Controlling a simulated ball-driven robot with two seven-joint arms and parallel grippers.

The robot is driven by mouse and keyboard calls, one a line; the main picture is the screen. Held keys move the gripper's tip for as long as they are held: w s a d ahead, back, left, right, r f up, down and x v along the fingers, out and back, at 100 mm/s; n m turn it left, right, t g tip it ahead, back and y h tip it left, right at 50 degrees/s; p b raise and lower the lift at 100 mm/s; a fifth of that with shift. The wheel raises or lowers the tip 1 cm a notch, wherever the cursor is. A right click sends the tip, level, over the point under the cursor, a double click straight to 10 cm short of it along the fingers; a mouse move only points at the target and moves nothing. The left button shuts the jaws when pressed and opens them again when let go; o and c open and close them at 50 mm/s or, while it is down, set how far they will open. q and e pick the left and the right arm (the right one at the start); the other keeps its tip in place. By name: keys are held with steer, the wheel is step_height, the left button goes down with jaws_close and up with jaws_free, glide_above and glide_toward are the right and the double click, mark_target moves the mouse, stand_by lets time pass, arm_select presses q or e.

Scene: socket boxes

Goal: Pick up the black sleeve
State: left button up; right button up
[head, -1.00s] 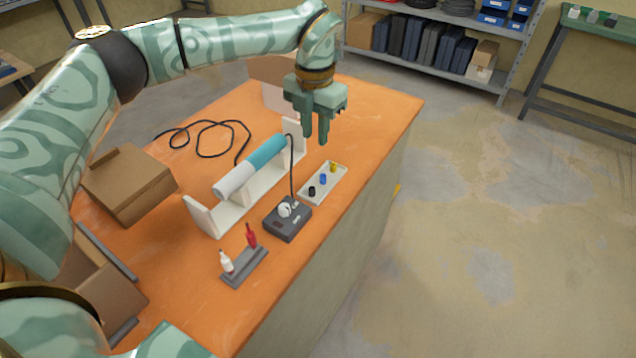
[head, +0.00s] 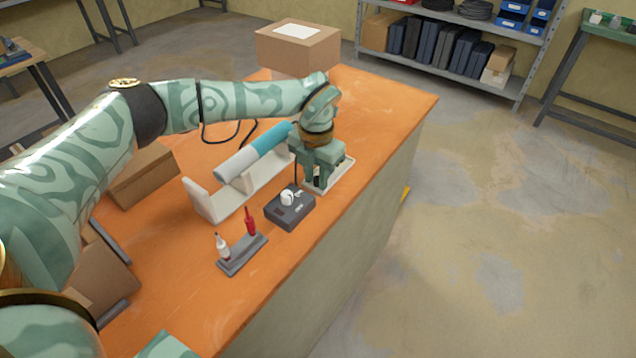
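My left gripper (head: 314,183) points down over the small white tray (head: 341,180), with its fingertips low at the tray's near end. A dark bit, seemingly the black sleeve (head: 317,181), shows between the fingers. The sleeve is mostly hidden, and I cannot tell whether the fingers are apart from it or closed on it. The blue and yellow sleeves seen earlier in the tray are hidden behind the gripper. My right gripper is not in view.
A dark grey box with a white knob (head: 289,207) stands just left of the tray. A white stand (head: 209,203) holds a white and teal cylinder (head: 253,155). A grey rack (head: 243,257) holds a red and a white bottle. Cardboard boxes stand left and behind (head: 297,50).

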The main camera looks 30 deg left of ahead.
arm_select(q)
steer(key=shift+r, duration=0.1)
steer(key=c, duration=0.5)
